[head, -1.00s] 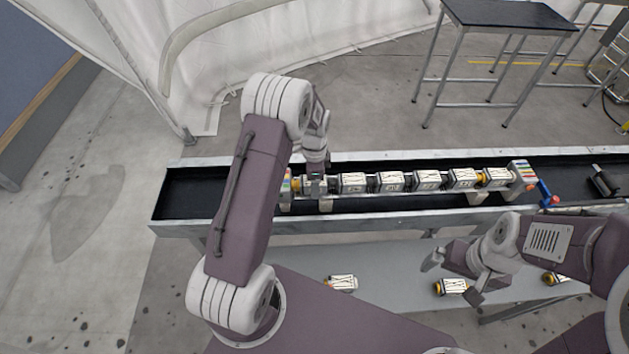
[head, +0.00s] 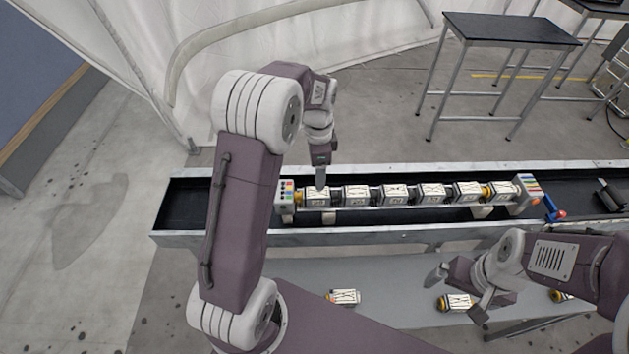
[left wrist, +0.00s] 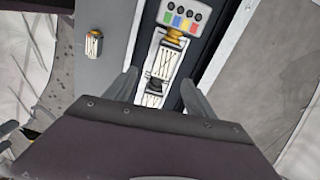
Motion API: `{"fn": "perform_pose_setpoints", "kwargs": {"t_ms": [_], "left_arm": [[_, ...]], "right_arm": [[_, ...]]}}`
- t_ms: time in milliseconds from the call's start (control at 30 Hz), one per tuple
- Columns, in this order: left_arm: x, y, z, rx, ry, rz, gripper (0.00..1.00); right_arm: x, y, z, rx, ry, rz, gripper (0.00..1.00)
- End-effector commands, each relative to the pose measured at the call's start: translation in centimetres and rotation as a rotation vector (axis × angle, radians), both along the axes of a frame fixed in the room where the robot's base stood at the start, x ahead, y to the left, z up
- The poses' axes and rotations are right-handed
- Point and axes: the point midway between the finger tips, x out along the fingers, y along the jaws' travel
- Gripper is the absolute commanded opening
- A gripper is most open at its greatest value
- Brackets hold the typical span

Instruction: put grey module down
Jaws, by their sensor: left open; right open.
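A row of several grey modules with white labels sits on a rail in the black trough. The leftmost grey module (head: 318,197) sits beside the left end block with coloured squares (head: 287,192). My left gripper (head: 320,178) is over this module, its fingers pointing down. In the left wrist view my left gripper (left wrist: 159,78) has its fingers spread, with a labelled module (left wrist: 165,63) seen between them below the coloured end block (left wrist: 184,14). My right gripper (head: 456,292) is open near a loose module (head: 457,302) on the lower grey shelf.
Other loose modules lie on the lower shelf (head: 390,275), one to the left (head: 344,297) and one at the far right (head: 561,296). A right end block (head: 530,190) with a blue and red lever (head: 553,209) closes the row. The trough's left end (head: 187,205) is empty.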

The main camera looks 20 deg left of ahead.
Motion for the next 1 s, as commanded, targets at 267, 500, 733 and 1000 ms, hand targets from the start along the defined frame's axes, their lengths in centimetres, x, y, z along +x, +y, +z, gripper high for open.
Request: {"fn": "perform_pose_setpoints", "kwargs": {"t_ms": [267, 500, 733, 1000], "left_arm": [[-12.3, -3.6, -1.4, -0.046, -0.064, 0.765, 0.63], [-17.0, -4.2, -2.4, -0.074, -0.079, 1.046, 0.63], [-17.0, -4.2, -3.1, -0.072, -0.077, 1.047, 0.63], [-17.0, -4.2, -2.7, -0.072, -0.077, 1.046, 0.63]], "right_arm": [[0.0, 0.0, 0.0, 0.0, 0.0, 0.0, 1.0], [0.0, 0.0, 0.0, 0.0, 0.0, 0.0, 1.0], [0.0, 0.0, -0.6, 0.0, 0.0, 0.0, 1.0], [0.0, 0.0, -0.3, 0.0, 0.0, 0.0, 1.0]]}}
